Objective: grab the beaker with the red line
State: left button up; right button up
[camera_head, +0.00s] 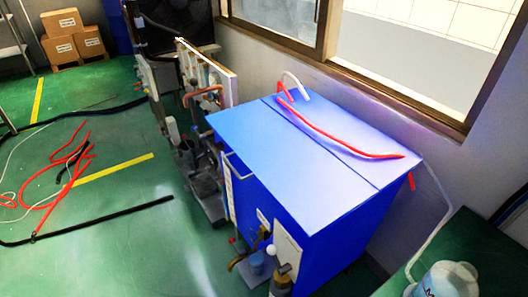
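No beaker with a clear red line shows in the head view. A whitish, partly clear container (447,281) stands on the dark green surface at the bottom right, cut off by the frame edge. It has dark and reddish marks on its side, too small to tell if one is a line. Neither of my grippers is in view.
A large blue cabinet (290,160) with a red hose (335,138) on top fills the middle. Machinery with panels (205,75) stands behind it. Red and black hoses (62,180) lie on the green floor at left. Cardboard boxes (75,38) are stacked at the back left.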

aim_at(256, 261)
jog(key=z, duration=0.75)
jog(key=i+j+z, duration=0.1)
jog(key=j+z, duration=1.05)
jog(key=k+j+z, duration=0.1)
jog(key=j+z, duration=0.25)
jog(key=j, duration=0.15)
